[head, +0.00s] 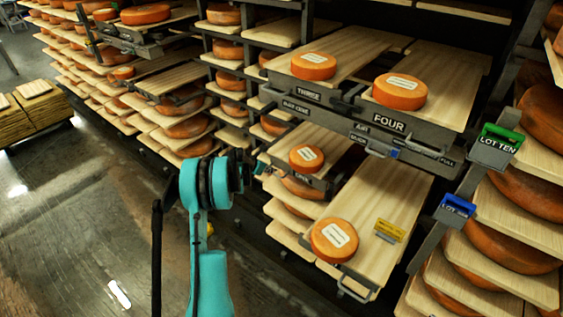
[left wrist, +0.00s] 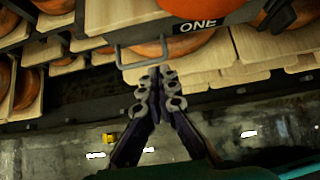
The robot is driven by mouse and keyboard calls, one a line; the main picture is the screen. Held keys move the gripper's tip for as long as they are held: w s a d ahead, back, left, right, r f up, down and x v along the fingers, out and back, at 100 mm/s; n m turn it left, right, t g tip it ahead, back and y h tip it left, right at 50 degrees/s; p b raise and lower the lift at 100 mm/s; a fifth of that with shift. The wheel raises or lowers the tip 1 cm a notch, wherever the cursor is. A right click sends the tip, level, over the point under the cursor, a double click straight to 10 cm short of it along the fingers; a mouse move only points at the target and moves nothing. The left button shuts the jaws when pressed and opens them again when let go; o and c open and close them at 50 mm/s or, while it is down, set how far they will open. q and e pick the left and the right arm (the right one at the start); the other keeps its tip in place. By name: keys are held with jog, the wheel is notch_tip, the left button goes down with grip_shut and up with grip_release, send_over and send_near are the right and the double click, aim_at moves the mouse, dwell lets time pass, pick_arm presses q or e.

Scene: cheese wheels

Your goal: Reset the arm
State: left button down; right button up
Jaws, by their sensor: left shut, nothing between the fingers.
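My left arm (head: 205,235) comes up in teal in the lower left of the head view, in front of the shelves. Its gripper is largely hidden behind the wrist there. In the left wrist view my left gripper (left wrist: 157,73) shows with its dark, jointed fingers drawn together and nothing between them. Its tips point toward a wire handle (left wrist: 143,52) below a label reading ONE (left wrist: 198,24). I cannot tell how close the tips are to the handle. My right gripper is in neither view.
Pulled-out boards carry orange cheese wheels with white labels, such as one beside the FOUR label (head: 400,92) and one on the lower board (head: 333,240). A yellow tag (head: 389,230) lies there too. Green (head: 500,139) and blue (head: 457,206) lot tags stand at right. Floor at left is open.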

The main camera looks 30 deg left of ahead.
pick_arm(q)
jog(key=s+d+r+m+g, duration=0.1)
jog(key=s+d+r+m, duration=0.4)
jog(key=d+r+m, duration=0.5)
jog(key=s+d+r+m, duration=0.5)
jog(key=d+r, duration=0.2)
jog(key=d, duration=0.4)
jog(key=s+d+m, duration=0.7)
jog(key=s+m, duration=0.3)
jog(key=s, duration=0.2)
jog(key=s+d+m, duration=0.7)
jog(key=s+m, duration=0.3)
jog(key=s, duration=0.2)
jog(key=shift+s+d+g+y, duration=0.2)
jog(key=shift+g+y, duration=0.2)
